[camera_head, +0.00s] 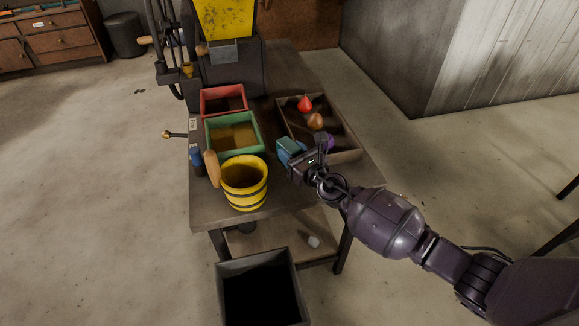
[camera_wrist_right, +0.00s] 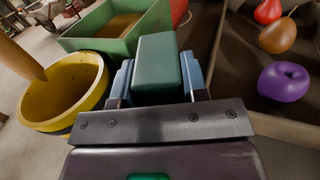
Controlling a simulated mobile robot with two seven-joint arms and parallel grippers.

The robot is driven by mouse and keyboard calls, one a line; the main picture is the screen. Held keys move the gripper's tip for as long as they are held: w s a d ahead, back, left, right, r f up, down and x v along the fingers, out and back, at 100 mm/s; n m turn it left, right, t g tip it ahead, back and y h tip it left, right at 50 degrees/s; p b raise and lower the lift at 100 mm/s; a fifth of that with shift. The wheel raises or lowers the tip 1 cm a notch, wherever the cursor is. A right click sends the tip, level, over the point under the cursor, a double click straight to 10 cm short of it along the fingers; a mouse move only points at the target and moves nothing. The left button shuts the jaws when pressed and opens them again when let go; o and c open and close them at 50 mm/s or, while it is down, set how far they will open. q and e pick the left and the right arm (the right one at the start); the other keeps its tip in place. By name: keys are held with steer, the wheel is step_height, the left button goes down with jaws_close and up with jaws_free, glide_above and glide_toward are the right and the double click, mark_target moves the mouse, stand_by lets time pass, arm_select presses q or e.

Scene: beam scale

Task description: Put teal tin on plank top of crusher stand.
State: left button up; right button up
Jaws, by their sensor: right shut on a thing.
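The teal tin (camera_wrist_right: 156,62) is a small box-shaped block between the blue fingers of my right gripper (camera_head: 292,153), which is shut on it. The tin also shows in the head view (camera_head: 289,144), partly hidden by the fingers. It is over the stand, between the green bin and the wooden tray; I cannot tell whether it touches the surface. The plank top (camera_head: 277,203) of the stand is brown, with bare boards at the near end. A grey machine (camera_head: 233,76) with a yellow hopper (camera_head: 222,18) rises at the far end. My left gripper is not in view.
A yellow bucket (camera_head: 244,184) is left of the tin, beside a dark blue item (camera_head: 197,160). Green (camera_head: 235,148) and red (camera_head: 223,110) bins lie beyond. The wooden tray (camera_head: 343,157) holds red, brown and purple fruit. A black open bin (camera_head: 258,264) stands on the floor in front.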

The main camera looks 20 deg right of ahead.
steer(key=shift+f, duration=0.35)
step_height(320, 180, down, 4)
steer(key=b, duration=0.2)
steer(key=shift+f+b, duration=0.15)
steer(key=shift+b, duration=0.2)
steer(key=shift+f, duration=0.2)
steer(key=shift+r, duration=0.4)
steer(key=shift+f, duration=0.3)
steer(key=o, duration=0.6)
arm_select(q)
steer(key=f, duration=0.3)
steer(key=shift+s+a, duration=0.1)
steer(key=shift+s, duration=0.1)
arm_select(e)
steer(key=shift+o, duration=0.4)
steer(key=shift+r, duration=0.1)
steer(key=shift+r, duration=0.1)
